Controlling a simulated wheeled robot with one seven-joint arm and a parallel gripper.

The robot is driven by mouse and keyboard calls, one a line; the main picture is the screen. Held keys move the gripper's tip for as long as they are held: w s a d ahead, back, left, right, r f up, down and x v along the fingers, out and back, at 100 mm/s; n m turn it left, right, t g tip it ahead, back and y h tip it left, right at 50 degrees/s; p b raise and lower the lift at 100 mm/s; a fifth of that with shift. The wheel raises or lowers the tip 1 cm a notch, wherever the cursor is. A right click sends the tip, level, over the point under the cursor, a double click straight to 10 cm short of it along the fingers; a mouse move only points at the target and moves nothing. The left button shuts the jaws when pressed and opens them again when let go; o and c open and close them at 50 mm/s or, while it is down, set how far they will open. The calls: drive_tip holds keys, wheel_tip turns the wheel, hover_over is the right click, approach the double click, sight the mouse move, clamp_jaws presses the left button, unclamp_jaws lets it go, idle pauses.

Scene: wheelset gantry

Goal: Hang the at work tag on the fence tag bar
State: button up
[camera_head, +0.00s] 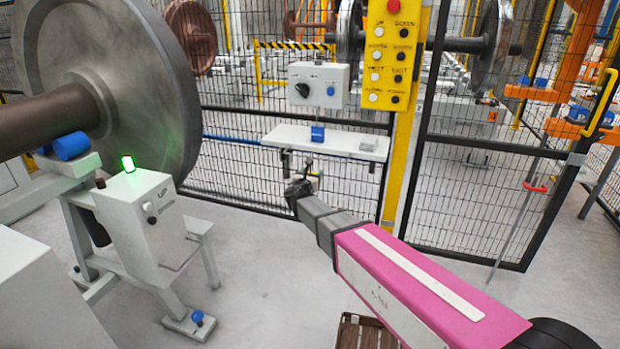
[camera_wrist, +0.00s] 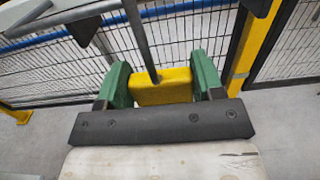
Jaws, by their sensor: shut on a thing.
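My gripper (camera_wrist: 160,78) has green fingers, shut on a yellow block (camera_wrist: 176,88), which I take for the at work tag. A grey rod (camera_wrist: 141,42) rises from the block's middle toward the top edge; whether it is the tag's own hook I cannot tell. A grey bar (camera_wrist: 70,17) crosses the upper left of the wrist view, near the rod; touching or apart is unclear. In the head view my gripper (camera_head: 301,186) is small and dark, just below the white shelf on the fence. The tag's face and the tag bar are not clear there.
A control box (camera_head: 319,85) hangs above. A yellow button post (camera_head: 397,130) stands right of it. Mesh fence (camera_head: 235,165) lies behind.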

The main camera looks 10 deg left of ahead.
drive_tip(key=shift+w+d+f, duration=0.1)
drive_tip(key=shift+w+f, duration=0.8)
drive_tip(key=shift+w, duration=0.3)
drive_tip(key=o, duration=1)
drive_tip(key=shift+s, duration=0.1)
